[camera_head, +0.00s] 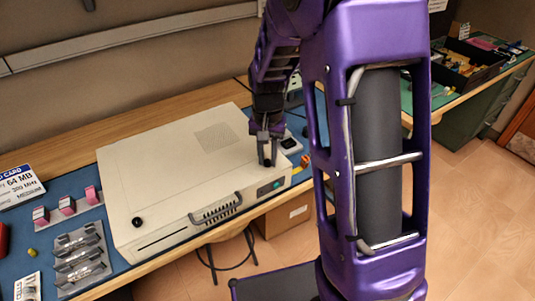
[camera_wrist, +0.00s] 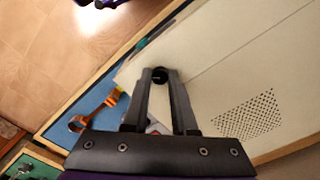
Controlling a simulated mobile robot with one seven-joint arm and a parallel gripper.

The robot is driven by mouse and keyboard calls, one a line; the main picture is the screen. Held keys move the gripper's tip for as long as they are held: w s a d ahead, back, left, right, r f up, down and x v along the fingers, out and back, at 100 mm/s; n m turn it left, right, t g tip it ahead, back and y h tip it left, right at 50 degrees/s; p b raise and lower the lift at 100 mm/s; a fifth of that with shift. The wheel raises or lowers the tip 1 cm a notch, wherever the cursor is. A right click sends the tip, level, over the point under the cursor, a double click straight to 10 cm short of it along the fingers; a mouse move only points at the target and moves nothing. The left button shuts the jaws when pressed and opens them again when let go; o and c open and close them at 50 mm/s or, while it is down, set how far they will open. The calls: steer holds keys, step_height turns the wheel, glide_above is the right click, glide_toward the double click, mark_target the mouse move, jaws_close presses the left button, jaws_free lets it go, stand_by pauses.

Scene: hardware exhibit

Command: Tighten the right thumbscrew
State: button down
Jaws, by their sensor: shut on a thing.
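The beige computer case (camera_head: 165,180) lies flat on the blue mat, and its top fills much of the wrist view (camera_wrist: 215,60). My gripper (camera_head: 266,162) points down at the right end of the case top. In the wrist view my gripper (camera_wrist: 161,75) has its two fingers closed around the black, round right thumbscrew (camera_wrist: 160,76), near a corner of the case. The left thumbscrew (camera_head: 137,222), a black knob, stands at the left front of the top, clear of my gripper. How tight either screw is cannot be told.
A dark handle (camera_head: 215,208) is on the case's front. Pink-labelled parts (camera_head: 67,205) and a grey rack (camera_head: 80,257) lie left of the case. An orange item (camera_wrist: 78,123) lies on the mat near my gripper. A second bench (camera_head: 465,75) stands at right.

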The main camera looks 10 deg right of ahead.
mark_target(268, 161)
steer(key=m+p, duration=0.2)
steer(key=m, duration=0.3)
steer(key=shift+r, duration=0.1)
steer(key=shift+m+p, duration=0.75)
steer(key=shift+m, duration=1.25)
steer(key=c, duration=0.7)
jaws_free()
step_height(268, 161, up, 17)
steer(key=shift+r, duration=0.15)
